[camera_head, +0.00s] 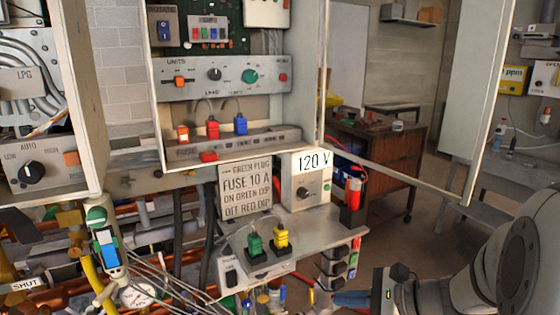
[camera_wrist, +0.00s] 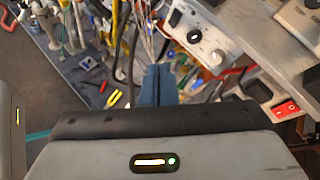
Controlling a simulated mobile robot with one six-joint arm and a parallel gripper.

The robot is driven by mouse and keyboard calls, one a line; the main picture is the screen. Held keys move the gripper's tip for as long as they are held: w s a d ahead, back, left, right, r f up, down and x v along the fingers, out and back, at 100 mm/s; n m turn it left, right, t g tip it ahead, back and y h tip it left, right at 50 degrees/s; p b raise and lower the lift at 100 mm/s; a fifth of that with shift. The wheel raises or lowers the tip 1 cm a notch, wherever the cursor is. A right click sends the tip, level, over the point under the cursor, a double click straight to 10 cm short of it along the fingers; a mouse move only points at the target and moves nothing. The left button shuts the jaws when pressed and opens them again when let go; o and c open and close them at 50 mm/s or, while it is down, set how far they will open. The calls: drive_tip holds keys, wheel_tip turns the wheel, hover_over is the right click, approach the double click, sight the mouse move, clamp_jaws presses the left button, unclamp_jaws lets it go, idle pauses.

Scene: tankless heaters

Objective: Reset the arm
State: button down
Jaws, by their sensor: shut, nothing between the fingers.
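My gripper (camera_wrist: 157,84) is at the bottom middle of the wrist view, its blue fingers together with nothing between them. In the head view the blue fingers (camera_head: 352,299) show low at the right of centre, below the small shelf and apart from it. My grey arm (camera_head: 500,265) reaches in from the lower right corner. The wrist camera looks down past the fingers at hoses, cables and the floor.
A heater panel (camera_head: 225,76) with an open door (camera_head: 400,175) stands ahead. A shelf (camera_head: 325,228) holds a 120 V box (camera_head: 307,183) and green (camera_head: 255,243) and yellow (camera_head: 280,237) plugs. Pipes crowd the lower left. Tools (camera_wrist: 115,98) lie on the floor.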

drive_tip(key=s+a+n+g+h+p, duration=0.1)
drive_tip(key=s+a+n+g+h, duration=0.25)
drive_tip(key=s+n, duration=0.25)
drive_tip(key=s+d+r+n+h+p, duration=0.3)
drive_tip(key=n+h, duration=0.5)
drive_tip(key=n, duration=0.5)
drive_tip(key=shift+s+d+r, duration=0.4)
drive_tip(key=shift+s+d, duration=0.3)
drive_tip(key=shift+s, duration=0.2)
